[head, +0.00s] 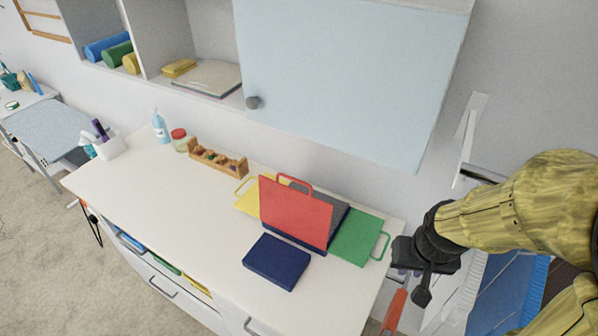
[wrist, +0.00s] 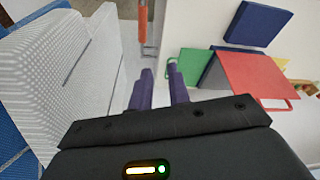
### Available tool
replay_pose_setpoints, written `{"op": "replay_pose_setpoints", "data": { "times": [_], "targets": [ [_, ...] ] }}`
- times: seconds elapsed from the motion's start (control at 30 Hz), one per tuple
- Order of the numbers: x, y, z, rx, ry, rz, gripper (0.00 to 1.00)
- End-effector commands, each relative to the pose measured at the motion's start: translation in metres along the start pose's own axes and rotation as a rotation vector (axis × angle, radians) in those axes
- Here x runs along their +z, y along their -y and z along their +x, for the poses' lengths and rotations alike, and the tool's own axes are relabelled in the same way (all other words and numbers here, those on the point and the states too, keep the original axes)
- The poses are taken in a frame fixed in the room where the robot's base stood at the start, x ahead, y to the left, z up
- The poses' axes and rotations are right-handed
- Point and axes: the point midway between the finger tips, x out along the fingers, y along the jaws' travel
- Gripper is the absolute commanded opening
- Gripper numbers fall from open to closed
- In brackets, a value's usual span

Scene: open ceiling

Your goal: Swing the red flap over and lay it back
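The red flap (head: 297,212) stands up steeply, tilted, on a dark navy base on the white desk, its loop handle along its top edge. It also shows in the wrist view (wrist: 252,85). A yellow flap (head: 247,200) lies out to the left, a green flap (head: 357,237) to the right, and a dark grey flap (head: 332,204) behind, partly hidden by the red one. A navy square piece (head: 277,262) lies in front. My gripper (wrist: 160,71) is open and empty, purple fingers apart, beyond the desk's right end, clear of the flaps.
A light blue cabinet door (head: 345,75) hangs above the desk (head: 190,235). A wooden holder (head: 217,158), jar and bottle stand at the back left. An orange-red object (head: 394,312) hangs by the desk's right end. The desk's front left is clear.

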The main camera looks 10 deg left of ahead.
Motion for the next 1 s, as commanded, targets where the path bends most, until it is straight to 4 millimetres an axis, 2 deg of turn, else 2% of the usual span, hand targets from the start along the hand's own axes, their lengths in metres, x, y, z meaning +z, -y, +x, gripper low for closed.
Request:
{"op": "replay_pose_setpoints", "data": {
  "times": [0.4,0.53,0.67,0.77,0.87,1.0],
  "targets": [
    [-0.001,0.000,0.001,0.001,-0.003,-0.004,0.18],
    [-0.012,-0.003,0.009,0.014,-0.048,-0.063,0.18],
    [-0.041,-0.006,0.025,0.042,-0.166,-0.226,0.18],
    [-0.073,-0.001,0.040,0.059,-0.303,-0.416,0.18],
    [-0.104,0.014,0.051,0.060,-0.455,-0.627,0.18],
    [-0.137,0.047,0.059,0.032,-0.678,-0.909,0.18]
  ]
}}
